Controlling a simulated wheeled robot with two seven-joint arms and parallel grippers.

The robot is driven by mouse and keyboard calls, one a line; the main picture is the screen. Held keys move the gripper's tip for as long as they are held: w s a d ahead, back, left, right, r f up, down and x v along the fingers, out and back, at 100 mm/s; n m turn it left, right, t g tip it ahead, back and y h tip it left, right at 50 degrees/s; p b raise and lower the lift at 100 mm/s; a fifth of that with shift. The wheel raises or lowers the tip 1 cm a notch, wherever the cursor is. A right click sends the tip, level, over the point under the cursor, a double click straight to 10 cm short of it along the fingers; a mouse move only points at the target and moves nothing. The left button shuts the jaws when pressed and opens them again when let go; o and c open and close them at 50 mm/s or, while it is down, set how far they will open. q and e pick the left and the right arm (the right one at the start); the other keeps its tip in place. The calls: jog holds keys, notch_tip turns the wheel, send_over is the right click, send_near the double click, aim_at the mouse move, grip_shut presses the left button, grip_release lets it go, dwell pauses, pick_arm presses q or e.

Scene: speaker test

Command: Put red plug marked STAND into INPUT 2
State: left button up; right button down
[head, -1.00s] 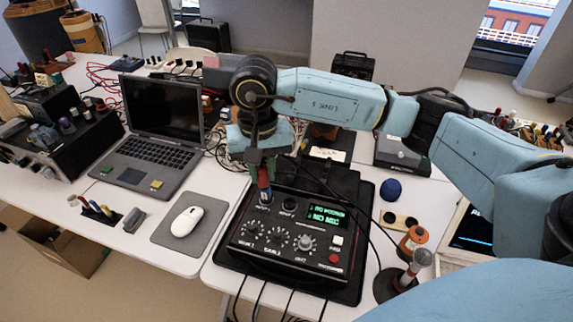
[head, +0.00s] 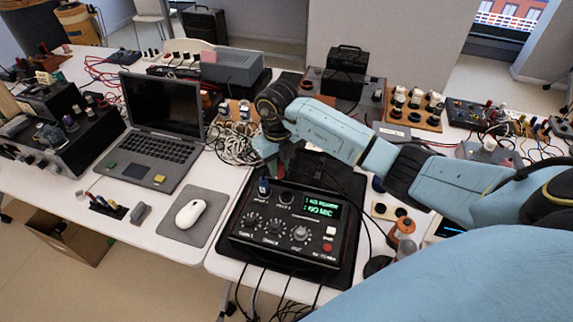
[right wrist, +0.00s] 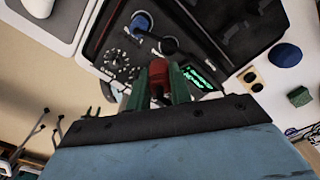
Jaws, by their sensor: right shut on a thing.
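My right gripper (head: 281,166) is shut on the red plug, behind the mixer's socket row in the head view. The right wrist view shows the red plug (right wrist: 158,74) between the green fingers of this gripper (right wrist: 160,88). Its marking cannot be read. The black mixer (head: 240,232) has a blue plug (head: 263,187) standing in its left socket. The dark socket to its right (head: 286,197) looks empty; it also shows in the right wrist view (right wrist: 168,45), apart from the red plug. My left gripper is not in view.
A laptop (head: 160,150), a white mouse (head: 189,213) on a grey pad and a plug holder (head: 108,207) lie to the left. An orange spool (head: 403,228) stands right of the mixer. Black cables hang off the front edge. Loose cables lie behind.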

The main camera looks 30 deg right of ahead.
jog(key=shift+s+d+f+m+b, duration=0.15)
jog(key=shift+d+f+m+b, duration=0.15)
jog(key=shift+f+m+b, duration=0.7)
jog(key=shift+s+d+f+m+b, duration=0.3)
jog(key=shift+f+m, duration=0.25)
jog(key=shift+f, duration=0.9)
jog(key=shift+s+d+f+m+b, duration=0.1)
jog(key=shift+d+f+m+b, duration=0.15)
jog(key=shift+f+m+b, duration=0.75)
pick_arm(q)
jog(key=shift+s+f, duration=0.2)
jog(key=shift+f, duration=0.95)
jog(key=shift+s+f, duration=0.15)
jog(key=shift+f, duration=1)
pick_arm(e)
jog(key=shift+f, duration=0.75)
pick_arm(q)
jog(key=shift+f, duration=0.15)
pick_arm(e)
jog(key=shift+w+f, duration=0.1)
jog(key=shift+f, duration=0.15)
jog(key=c, duration=1.2)
grip_release()
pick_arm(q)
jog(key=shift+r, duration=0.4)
pick_arm(e)
notch_tip(320, 180, up, 13)
jog(key=shift+r, duration=0.2)
